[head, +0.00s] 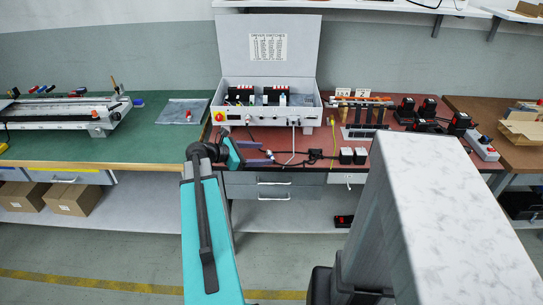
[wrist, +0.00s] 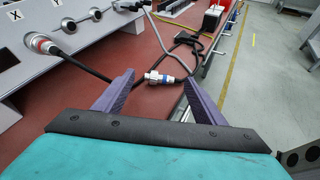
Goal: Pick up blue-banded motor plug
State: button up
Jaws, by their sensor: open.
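The blue-banded motor plug (wrist: 165,79) is a silver connector with a blue ring on a black cable. In the wrist view it lies across the gap between my fingertips, over the red-brown bench top near its front edge. My gripper (wrist: 157,82) has two purple fingers standing apart, with space between each finger and the plug's metal body. In the head view my gripper (head: 260,154) is at the front of the bench, before the grey control box. I cannot tell exactly how deep the plug lies between the fingers.
A red-banded plug (wrist: 40,43) sits at the grey box marked X and Y, its cable running toward my left finger. The open-lidded control box (head: 265,117) stands behind. Black cables and small black blocks (head: 353,155) lie right of my gripper. The aisle floor is open.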

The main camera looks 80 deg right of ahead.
jog(key=shift+x, duration=1.35)
jog(key=c, duration=1.4)
notch_tip(320, 180, up, 10)
